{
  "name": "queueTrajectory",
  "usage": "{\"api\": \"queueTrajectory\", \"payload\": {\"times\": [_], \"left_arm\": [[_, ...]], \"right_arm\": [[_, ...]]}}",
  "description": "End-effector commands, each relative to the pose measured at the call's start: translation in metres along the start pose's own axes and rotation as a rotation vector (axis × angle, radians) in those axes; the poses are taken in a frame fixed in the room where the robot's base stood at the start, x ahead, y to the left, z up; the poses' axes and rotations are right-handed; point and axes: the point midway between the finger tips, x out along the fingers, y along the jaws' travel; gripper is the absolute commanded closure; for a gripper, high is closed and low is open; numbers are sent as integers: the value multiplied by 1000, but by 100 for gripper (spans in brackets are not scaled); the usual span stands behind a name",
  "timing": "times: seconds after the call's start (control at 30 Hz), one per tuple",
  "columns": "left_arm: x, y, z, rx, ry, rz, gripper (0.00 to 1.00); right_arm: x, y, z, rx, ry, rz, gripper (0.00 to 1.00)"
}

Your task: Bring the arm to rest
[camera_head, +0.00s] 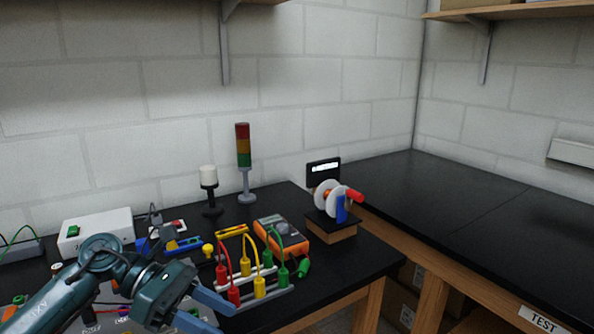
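My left arm comes in from the lower left, and its gripper (213,314) hangs over the front of the black bench (350,262). Its two blue fingers are apart, and I see nothing between them. The fingers are in front of and left of a rack (262,296) with red, yellow and green plugs and looped leads. Whether a finger touches the rack I cannot tell. My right gripper is not in view.
Behind stand an orange meter (283,238), a white-topped lamp (209,188), a red-yellow-green signal tower (243,160) and a white-disc spool device (330,200). A white box (95,230) is at left. The right-hand bench (470,215) is clear.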

Motion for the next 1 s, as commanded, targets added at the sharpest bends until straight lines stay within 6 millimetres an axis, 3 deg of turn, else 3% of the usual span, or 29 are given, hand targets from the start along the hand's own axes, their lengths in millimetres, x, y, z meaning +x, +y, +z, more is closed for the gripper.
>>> {"api": "queueTrajectory", "payload": {"times": [0.03, 0.13, 0.27, 0.37, 0.47, 0.53, 0.7, 0.73, 0.83, 1.0], "left_arm": [[21, -6, 7, -91, -135, -21, 53], [47, -12, 26, -338, -442, -46, 53], [56, -7, 35, -750, -842, -80, 53], [53, 4, 17, -1112, -1131, -102, 53], [50, 12, -25, -1506, -1403, -119, 53], [53, 11, -66, -1793, -1584, -124, 53], [79, -26, -173, -2442, -1950, -108, 53], [85, -35, -186, 2402, 1895, 99, 53], [100, -63, -221, 2235, 1710, 66, 53], [114, -88, -245, 2100, 1567, 40, 53]], "right_arm": [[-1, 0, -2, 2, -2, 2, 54], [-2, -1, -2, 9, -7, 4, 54], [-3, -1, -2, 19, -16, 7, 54], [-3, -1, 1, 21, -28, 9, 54], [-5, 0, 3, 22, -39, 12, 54], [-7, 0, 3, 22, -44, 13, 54], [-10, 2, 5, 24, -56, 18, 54], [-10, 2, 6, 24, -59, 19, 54], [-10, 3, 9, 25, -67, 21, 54], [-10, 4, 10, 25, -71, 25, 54]]}}
